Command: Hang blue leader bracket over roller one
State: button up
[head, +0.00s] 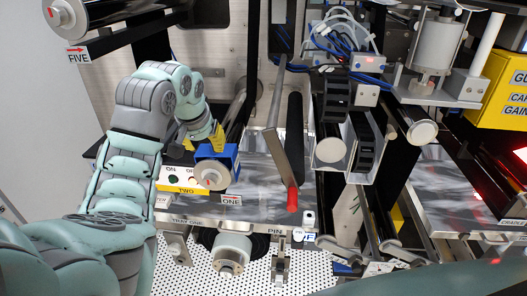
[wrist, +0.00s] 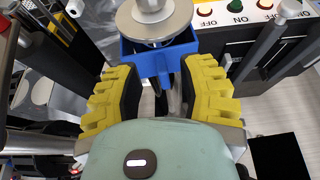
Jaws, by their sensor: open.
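The blue leader bracket (head: 232,157) sits around the top and sides of the pale round end of roller one (head: 212,175), beside the "ONE" label. In the wrist view the blue bracket (wrist: 184,46) shows behind the roller's round metal end (wrist: 153,27). My gripper (head: 214,138), with yellow finger pads, is just above the bracket. In the wrist view my gripper (wrist: 163,92) is open, with a gap between its pads. The bracket lies at the far end of that gap, and nothing is visibly clamped. Whether a pad touches the bracket cannot be told.
A red-tipped bar (head: 291,199) slants down to the right. Another roller (head: 229,250) is below. Blue cables (head: 335,45) and dark frames crowd the right.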

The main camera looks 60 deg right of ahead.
jog(key=shift+s+a, duration=1.9)
jog(key=shift+a, duration=1.55)
notch_tip(320, 180, up, 7)
jog(key=p, duration=0.8)
